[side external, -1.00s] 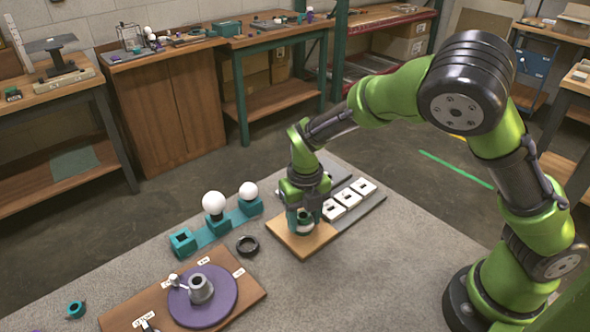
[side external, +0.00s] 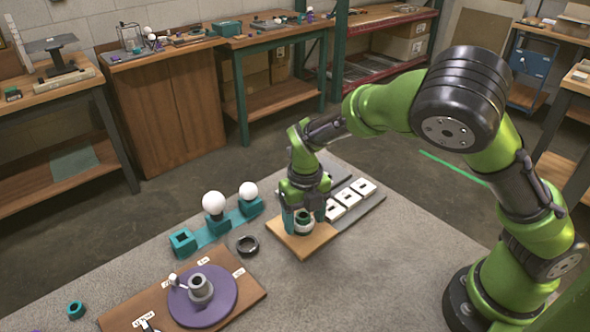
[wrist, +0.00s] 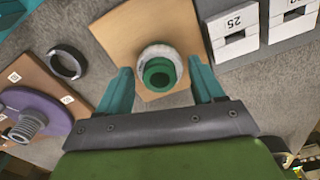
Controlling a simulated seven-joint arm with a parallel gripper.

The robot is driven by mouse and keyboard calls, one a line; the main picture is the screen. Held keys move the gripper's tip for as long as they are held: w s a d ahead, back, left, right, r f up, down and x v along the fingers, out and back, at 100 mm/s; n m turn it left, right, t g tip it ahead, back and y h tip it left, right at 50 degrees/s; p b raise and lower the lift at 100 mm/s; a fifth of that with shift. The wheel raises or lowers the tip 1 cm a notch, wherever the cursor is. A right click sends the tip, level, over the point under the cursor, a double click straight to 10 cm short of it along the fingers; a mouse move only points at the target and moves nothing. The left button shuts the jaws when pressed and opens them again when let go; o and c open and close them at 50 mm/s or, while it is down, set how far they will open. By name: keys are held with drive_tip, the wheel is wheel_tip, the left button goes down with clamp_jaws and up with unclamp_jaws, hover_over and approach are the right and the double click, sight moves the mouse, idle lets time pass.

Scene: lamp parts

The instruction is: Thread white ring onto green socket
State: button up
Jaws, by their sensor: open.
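The green socket (wrist: 158,74) stands upright on a square wooden board. The white ring (wrist: 152,51) encircles it low down, with the green top standing out above the ring in the wrist view. In the side view, the ring (side external: 303,232) shows as a pale band near the board. My gripper (side external: 305,219) is open above the board. In the wrist view its two teal fingers (wrist: 162,84) stand on either side of the socket and ring, with gaps on both sides. The ring's exact contact with the board is hard to see.
The wooden board (side external: 303,252) lies on the grey table. White slotted blocks (side external: 348,198) stand right of it. A black ring (side external: 247,246) lies to its left. A teal rack (side external: 216,224) holds white bulbs. A purple disc (side external: 207,309) is front left. Front-right table is clear.

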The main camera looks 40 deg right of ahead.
drive_tip(key=n, duration=0.5)
drive_tip(key=shift+d+n, duration=0.2)
drive_tip(key=shift+n, duration=0.1)
drive_tip(key=n, duration=0.6)
drive_tip(key=shift+d, duration=0.1)
drive_tip(key=c, duration=1.1)
drive_tip(key=m, duration=0.6)
drive_tip(key=shift+m, duration=0.4)
